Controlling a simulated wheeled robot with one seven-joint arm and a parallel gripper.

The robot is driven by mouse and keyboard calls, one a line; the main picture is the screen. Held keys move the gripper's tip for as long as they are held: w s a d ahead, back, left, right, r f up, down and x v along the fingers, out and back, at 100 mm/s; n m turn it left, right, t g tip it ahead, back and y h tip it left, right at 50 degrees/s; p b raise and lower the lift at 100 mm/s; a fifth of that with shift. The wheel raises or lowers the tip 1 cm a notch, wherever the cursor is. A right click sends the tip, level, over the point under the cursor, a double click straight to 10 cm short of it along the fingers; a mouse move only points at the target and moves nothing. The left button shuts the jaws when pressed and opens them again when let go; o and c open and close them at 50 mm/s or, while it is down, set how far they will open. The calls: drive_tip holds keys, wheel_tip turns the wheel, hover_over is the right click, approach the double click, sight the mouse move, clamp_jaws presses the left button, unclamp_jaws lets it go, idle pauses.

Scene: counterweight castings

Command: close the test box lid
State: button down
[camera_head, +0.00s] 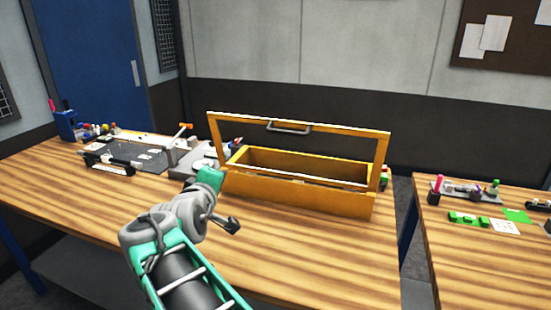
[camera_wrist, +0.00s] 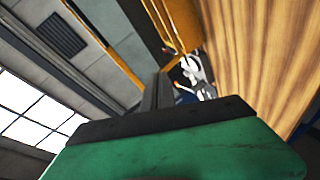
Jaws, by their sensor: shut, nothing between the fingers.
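The test box (camera_head: 300,195) is an orange box on the wooden bench, with its open top showing a dark inside. Its lid (camera_head: 298,126) is an orange frame with a clear middle, standing raised along the box's near edge. A grey handle (camera_head: 289,128) sits on the lid's top bar. My gripper (camera_head: 218,170) is at the left end of the box, close to the lid's left side bar. Whether it touches the lid cannot be told. In the wrist view my gripper's dark fingers (camera_wrist: 158,90) are together and empty, with orange bars (camera_wrist: 165,25) just beyond.
On the bench (camera_head: 80,195) left of the box lie a dark plate (camera_head: 150,155) with tools and a blue holder (camera_head: 67,125). A second bench (camera_head: 480,260) with small parts stands at the right, across a gap. The bench front is clear.

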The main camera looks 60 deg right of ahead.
sight(281, 132)
drive_tip(key=s+d+r+n+g+h, duration=0.1)
drive_tip(key=s+d+r+g+h, duration=0.3)
drive_tip(key=s+d, duration=0.35)
drive_tip(key=shift+t, duration=0.3)
drive_tip(key=d+p, duration=0.1)
drive_tip(key=d, duration=0.3)
drive_tip(key=w+d+p, duration=0.1)
drive_tip(key=d, duration=0.7)
drive_tip(key=shift+w+d+r+p, duration=0.3)
drive_tip(key=shift+d+p, duration=0.05)
drive_tip(key=shift+p, duration=0.05)
